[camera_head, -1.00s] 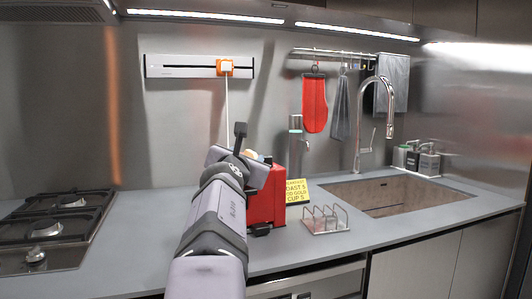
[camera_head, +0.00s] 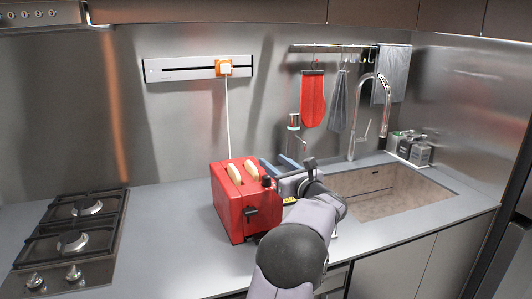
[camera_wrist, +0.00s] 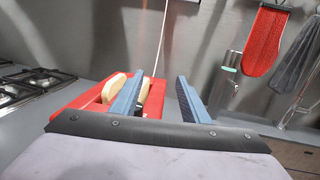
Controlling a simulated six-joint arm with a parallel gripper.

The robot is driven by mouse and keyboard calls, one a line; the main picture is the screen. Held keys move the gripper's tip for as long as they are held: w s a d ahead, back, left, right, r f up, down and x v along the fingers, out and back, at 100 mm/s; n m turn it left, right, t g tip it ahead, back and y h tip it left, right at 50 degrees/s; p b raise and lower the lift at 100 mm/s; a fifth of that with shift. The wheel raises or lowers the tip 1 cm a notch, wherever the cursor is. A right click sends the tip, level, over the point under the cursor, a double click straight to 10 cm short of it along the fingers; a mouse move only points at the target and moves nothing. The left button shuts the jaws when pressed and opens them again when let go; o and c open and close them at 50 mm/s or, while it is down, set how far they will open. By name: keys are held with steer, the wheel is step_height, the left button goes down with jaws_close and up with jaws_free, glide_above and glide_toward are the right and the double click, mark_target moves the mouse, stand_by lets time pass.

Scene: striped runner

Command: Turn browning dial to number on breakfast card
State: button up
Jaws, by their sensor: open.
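The red toaster (camera_head: 228,208) stands on the counter with two bread slices (camera_head: 234,174) in its slots; its top also shows in the wrist view (camera_wrist: 86,101). A small black part (camera_head: 250,213) is on its front face and another black knob-like part (camera_head: 266,181) is at its right upper edge. I cannot tell which is the browning dial. My gripper (camera_head: 279,167) is open beside the toaster's right upper edge. The breakfast card is almost wholly hidden behind my arm and cannot be read now.
A gas hob (camera_head: 75,235) is at the left and a sink (camera_head: 385,195) with a tall tap (camera_head: 383,105) at the right. A white cord (camera_head: 228,118) runs from the orange wall plug (camera_head: 223,68) down behind the toaster. Counter left of the toaster is clear.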

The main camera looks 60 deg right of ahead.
mark_target(270, 180)
steer(key=s+a+f+n+y+p, duration=0.1)
steer(key=a, duration=0.1)
steer(key=s+a+f+t+y+p, duration=0.1)
steer(key=s+p, duration=0.1)
steer(key=s+a+f+n+y+p, duration=0.1)
steer(key=s+a+f+y+p, duration=0.1)
steer(key=shift+s+a+n, duration=0.1)
steer(key=shift+a+n, duration=0.2)
steer(key=shift+r+p+x, duration=0.1)
steer(key=shift+p+x, duration=0.75)
steer(key=shift+x, duration=1)
steer(key=shift+r+p+x, duration=0.15)
steer(key=shift+p+x, duration=0.65)
steer(key=shift+x, duration=1.1)
steer(key=c, duration=1.1)
